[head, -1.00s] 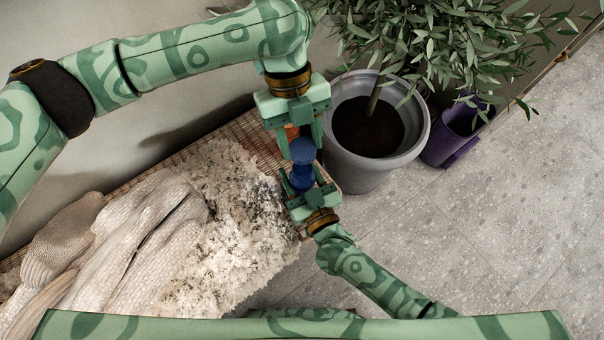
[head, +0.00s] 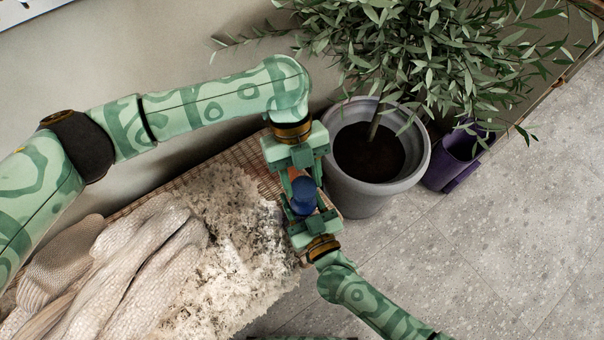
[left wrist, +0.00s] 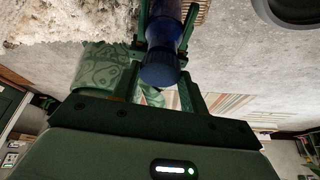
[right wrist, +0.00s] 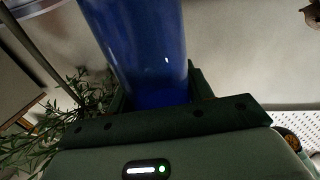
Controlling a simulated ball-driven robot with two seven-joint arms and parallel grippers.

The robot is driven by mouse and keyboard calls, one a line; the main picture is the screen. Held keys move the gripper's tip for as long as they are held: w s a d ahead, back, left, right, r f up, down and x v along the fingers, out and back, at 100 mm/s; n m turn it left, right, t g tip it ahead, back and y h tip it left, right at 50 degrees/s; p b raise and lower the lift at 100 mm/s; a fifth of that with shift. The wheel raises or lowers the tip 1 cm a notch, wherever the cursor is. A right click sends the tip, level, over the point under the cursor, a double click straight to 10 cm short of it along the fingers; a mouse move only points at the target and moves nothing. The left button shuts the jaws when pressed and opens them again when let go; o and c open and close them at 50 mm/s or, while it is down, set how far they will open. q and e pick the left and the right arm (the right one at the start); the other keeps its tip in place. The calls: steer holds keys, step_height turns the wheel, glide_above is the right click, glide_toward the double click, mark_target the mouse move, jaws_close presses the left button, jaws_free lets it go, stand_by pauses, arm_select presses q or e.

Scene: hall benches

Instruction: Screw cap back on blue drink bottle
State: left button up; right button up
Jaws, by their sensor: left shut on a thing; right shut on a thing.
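The blue bottle (right wrist: 145,45) fills the upper part of the right wrist view; my right gripper (head: 306,208) is shut on it. In the head view its body is mostly hidden by the cap and fingers. The dark blue ribbed cap (left wrist: 160,68) is at the bottle's mouth end in the left wrist view, in line with the bottle (left wrist: 166,18), with no clear gap. My left gripper (head: 303,187) is shut on the cap (head: 303,184), its fingers on either side. Whether the threads are engaged cannot be told.
A wicker-topped bench (head: 245,160) lies beneath, with a fluffy pale throw (head: 235,245) and a cream knitted blanket (head: 140,255). A grey plant pot (head: 365,195) with a leafy plant stands close right of the grippers. Open floor lies right.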

mark_target(310, 190)
arm_select(q)
steer(key=shift+f, duration=0.7)
steer(key=shift+f, duration=0.55)
